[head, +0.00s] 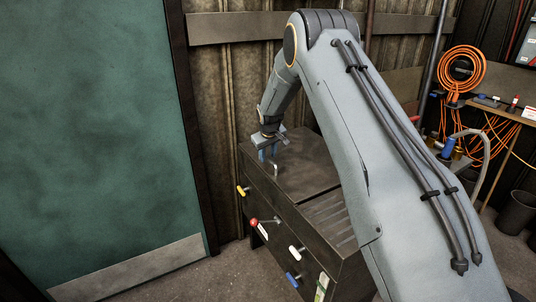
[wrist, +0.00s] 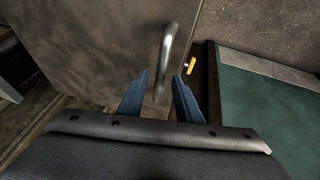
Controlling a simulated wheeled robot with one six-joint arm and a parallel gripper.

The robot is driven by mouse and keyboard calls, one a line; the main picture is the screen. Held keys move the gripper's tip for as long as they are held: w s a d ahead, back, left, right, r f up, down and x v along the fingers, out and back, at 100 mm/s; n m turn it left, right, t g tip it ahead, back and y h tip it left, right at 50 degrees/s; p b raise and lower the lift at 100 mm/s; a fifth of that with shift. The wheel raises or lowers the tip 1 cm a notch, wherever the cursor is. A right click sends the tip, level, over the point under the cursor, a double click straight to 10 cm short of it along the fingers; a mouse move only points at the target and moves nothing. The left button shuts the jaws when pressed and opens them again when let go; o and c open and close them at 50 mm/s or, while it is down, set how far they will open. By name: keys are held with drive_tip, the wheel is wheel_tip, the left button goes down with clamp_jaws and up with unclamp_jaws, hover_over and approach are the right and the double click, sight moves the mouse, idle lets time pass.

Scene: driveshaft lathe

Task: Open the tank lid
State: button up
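The tank (head: 262,192) is a dark metal box against the wall in the head view. Its lid (head: 299,164) lies flat and looks closed, and it fills the upper left of the wrist view (wrist: 95,45). A silver lid handle (head: 275,168) stands up from the lid near its edge. In the wrist view the handle (wrist: 165,62) runs down to between my blue fingertips. My gripper (head: 268,153) is above the lid by the handle. In the wrist view my gripper (wrist: 161,80) is open, with gaps between each finger and the handle.
A yellow knob (head: 242,190), a red-tipped lever (head: 254,222), a white handle (head: 296,253) and a blue handle (head: 293,279) stick out from the tank's front. A green door (head: 90,130) stands at left. Orange coiled hose (head: 462,72) hangs at right. Floor is clear before the door.

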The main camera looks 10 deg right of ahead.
drive_tip(key=shift+w+f, duration=0.1)
drive_tip(key=shift+f, duration=0.05)
clamp_jaws()
